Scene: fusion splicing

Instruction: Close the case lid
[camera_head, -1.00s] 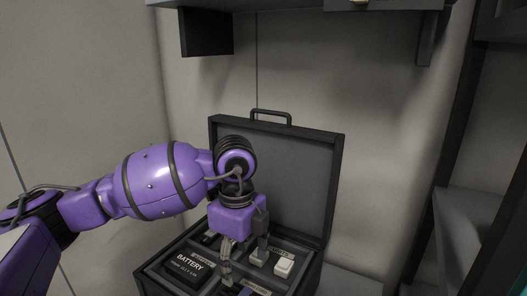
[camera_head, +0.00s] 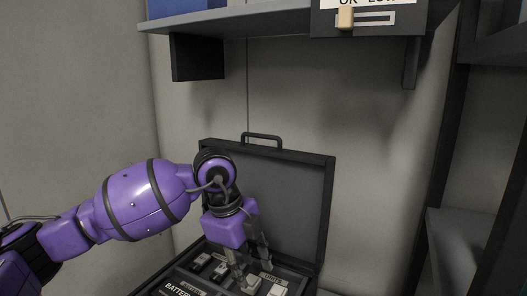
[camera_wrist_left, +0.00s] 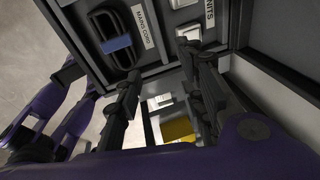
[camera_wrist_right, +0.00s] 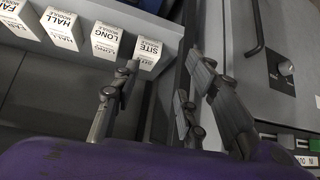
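The black case (camera_head: 326,222) stands below the shelf. Its lid (camera_head: 290,193) is open and stands nearly upright, with a carry handle (camera_head: 262,138) on its top edge. My left gripper (camera_head: 250,268) points down over the case's compartments, in front of the lid's inner face. In the left wrist view its fingers (camera_wrist_left: 162,85) are spread apart, and no object is clearly held. I cannot tell whether they touch the case. My right gripper is outside the head view. In the right wrist view its fingers (camera_wrist_right: 155,95) are apart and empty, near a row of white boxes.
The case holds a battery (camera_head: 180,289), small white blocks (camera_head: 277,289) and a mains cord (camera_wrist_left: 115,45). A shelf (camera_head: 270,20) hangs above the lid, with a slotted box (camera_head: 365,18) on it. Labelled white boxes (camera_wrist_right: 62,28) stand near my right gripper. The wall behind the lid is bare.

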